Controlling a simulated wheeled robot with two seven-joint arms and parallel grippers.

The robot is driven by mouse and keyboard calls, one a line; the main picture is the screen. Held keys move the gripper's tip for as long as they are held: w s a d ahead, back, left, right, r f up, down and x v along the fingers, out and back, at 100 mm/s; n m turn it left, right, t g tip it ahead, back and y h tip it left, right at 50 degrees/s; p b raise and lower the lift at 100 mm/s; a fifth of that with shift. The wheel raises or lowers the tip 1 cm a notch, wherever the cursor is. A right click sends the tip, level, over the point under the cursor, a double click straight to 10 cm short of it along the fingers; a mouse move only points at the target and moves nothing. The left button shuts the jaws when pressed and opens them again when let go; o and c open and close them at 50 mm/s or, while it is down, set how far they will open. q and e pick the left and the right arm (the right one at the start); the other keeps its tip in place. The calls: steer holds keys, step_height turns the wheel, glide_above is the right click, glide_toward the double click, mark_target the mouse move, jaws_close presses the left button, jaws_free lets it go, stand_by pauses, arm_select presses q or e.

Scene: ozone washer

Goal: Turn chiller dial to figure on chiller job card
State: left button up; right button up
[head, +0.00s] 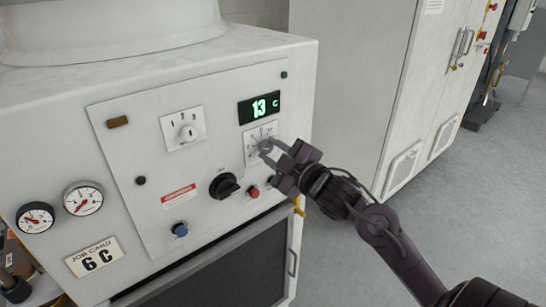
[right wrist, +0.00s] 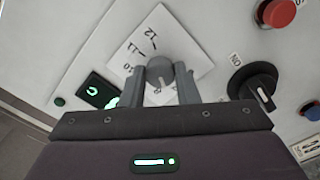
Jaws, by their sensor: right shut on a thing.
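The chiller dial (head: 264,146) is a small grey knob on a white scale plate at the right of the machine's front panel. My right gripper (head: 270,149) is shut on it, coming from the right. In the right wrist view the dial (right wrist: 160,69) sits between the two grey fingers, with a pale pointer mark and scale figures around it, including 11 and 12. The green display (head: 260,107) above reads 13 C. The job card (head: 95,257) at lower left reads 6 C. My left gripper is not in view.
A second dial (head: 187,132) marked 1, 2, 3 is left of the display. A black rotary switch (head: 224,185), a red button (head: 253,192) and a blue button (head: 180,229) sit lower. Two gauges (head: 83,199) are at left. Open floor lies right.

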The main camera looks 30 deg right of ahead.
steer(key=n+b, duration=0.1)
steer(key=n, duration=0.1)
steer(key=n+b, duration=0.2)
steer(key=shift+f+n, duration=0.2)
steer(key=shift+n, duration=0.1)
steer(key=n+b, duration=0.4)
steer(key=n, duration=0.1)
steer(key=shift+r+n, duration=0.1)
steer(key=shift+n, duration=0.2)
steer(key=shift+r+n+b, duration=0.1)
steer(key=shift+n+b, duration=0.35)
steer(key=shift+n, duration=0.05)
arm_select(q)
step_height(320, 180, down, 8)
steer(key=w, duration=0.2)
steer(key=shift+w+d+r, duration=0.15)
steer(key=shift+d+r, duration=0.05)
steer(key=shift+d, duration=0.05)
arm_select(e)
steer(key=o, duration=1)
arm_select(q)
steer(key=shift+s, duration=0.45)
